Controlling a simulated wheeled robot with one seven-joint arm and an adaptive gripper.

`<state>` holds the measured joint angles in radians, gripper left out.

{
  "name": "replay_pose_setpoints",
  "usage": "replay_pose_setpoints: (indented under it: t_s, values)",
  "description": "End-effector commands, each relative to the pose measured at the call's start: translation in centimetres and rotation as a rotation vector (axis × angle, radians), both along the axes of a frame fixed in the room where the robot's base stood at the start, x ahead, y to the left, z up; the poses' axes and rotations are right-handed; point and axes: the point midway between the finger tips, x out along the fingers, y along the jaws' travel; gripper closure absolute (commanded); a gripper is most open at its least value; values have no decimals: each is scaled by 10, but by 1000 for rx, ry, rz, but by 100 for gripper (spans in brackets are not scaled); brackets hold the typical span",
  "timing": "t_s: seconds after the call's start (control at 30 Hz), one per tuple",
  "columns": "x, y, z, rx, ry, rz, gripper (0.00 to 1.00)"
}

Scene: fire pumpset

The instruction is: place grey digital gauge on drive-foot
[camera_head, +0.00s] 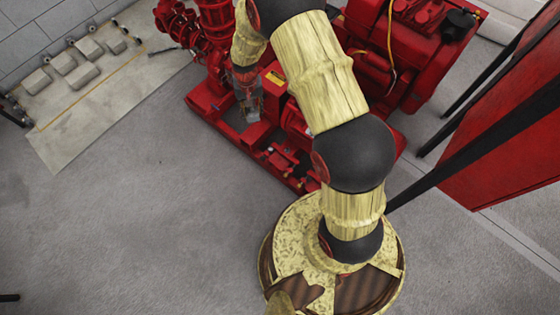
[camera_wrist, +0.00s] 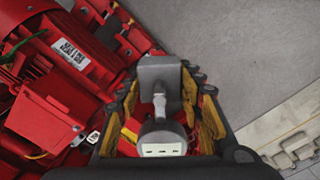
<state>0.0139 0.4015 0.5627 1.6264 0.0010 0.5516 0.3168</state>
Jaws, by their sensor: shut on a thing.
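The grey digital gauge (camera_wrist: 161,139) shows in the wrist view, with a pale display face near the camera and a square grey block at its far end. My gripper (camera_wrist: 161,112) has its yellow-padded fingers on both sides of the gauge and is shut on it. In the head view my gripper (camera_head: 247,84) points down over the red base frame of the pumpset (camera_head: 215,108), with the grey gauge (camera_head: 251,107) low between its fingers. I cannot single out the drive-foot among the red parts, nor tell whether the gauge touches anything below.
A red motor with a white label (camera_wrist: 70,52) is close on the left in the wrist view. The red engine (camera_head: 425,50) stands behind my arm. A pale mat (camera_head: 85,95) with several grey blocks lies at the left. Open grey floor (camera_head: 130,220) is in front.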

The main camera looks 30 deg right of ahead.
Motion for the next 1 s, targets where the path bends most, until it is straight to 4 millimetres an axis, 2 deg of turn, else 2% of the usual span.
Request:
replay_pose_setpoints:
  t_s: [0.03, 0.37, 0.7, 0.9, 1.0]
  values:
    - [-1, -1, -25, 0, 5, -39, 100]
    - [-16, -7, -161, -1, 7, -318, 100]
    - [-58, -12, -296, -3, 7, -603, 100]
    - [-89, -14, -359, -4, 4, -747, 100]
    - [-100, -14, -379, -3, 3, -798, 100]
